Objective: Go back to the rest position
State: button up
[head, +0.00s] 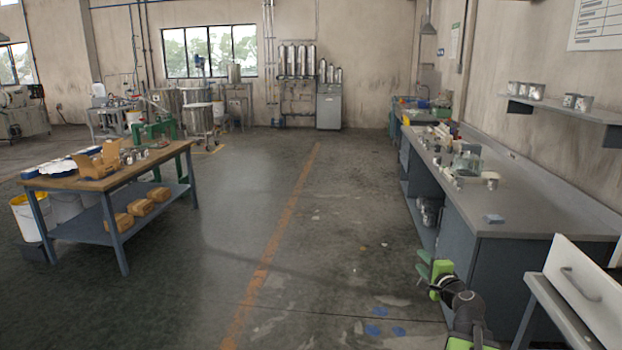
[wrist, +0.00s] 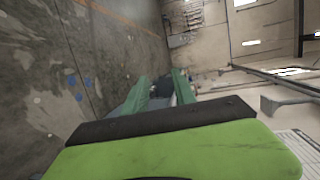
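My gripper (head: 423,263) shows low on the right in the head view, in front of the near left side of the grey bench and above the floor. Its two green fingers are apart, with nothing visible held between them. In the wrist view my gripper (wrist: 160,86) also shows the two fingers spread, with floor and bench behind them. My arm reaches up from the bottom edge of the head view.
The grey bench (head: 565,215) runs along the right wall, bearing several small items. A white drawer front (head: 590,285) stands near at bottom right. A wooden-topped table (head: 80,184) with boxes stands left. The floor between, with an orange line (head: 270,258), is clear.

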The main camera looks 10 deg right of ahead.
jog(key=w+a+f+n+g+y+p, duration=0.15)
jog(key=a+n, duration=0.25)
jog(key=a, duration=0.8)
jog(key=a+f+n+g+y, duration=0.3)
jog(key=a+n, duration=0.1)
jog(key=a, duration=0.7)
jog(key=w+a+f+n+g+y+p, duration=0.1)
jog(key=a+f+n+g+y, duration=0.2)
jog(key=a, duration=0.9)
jog(key=s+a+f+n+g+h, duration=0.2)
jog(key=s+a+f+n+g, duration=0.2)
jog(key=s+a+n, duration=0.25)
jog(key=s+d+f+n+g+h, duration=0.2)
jog(key=s+d+f+g+h, duration=0.2)
jog(key=s+d, duration=0.3)
jog(key=s, duration=0.3)
jog(key=shift+f+p, duration=0.2)
jog(key=shift+p, duration=0.15)
jog(key=shift+d+g, duration=0.1)
jog(key=shift+g, duration=0.15)
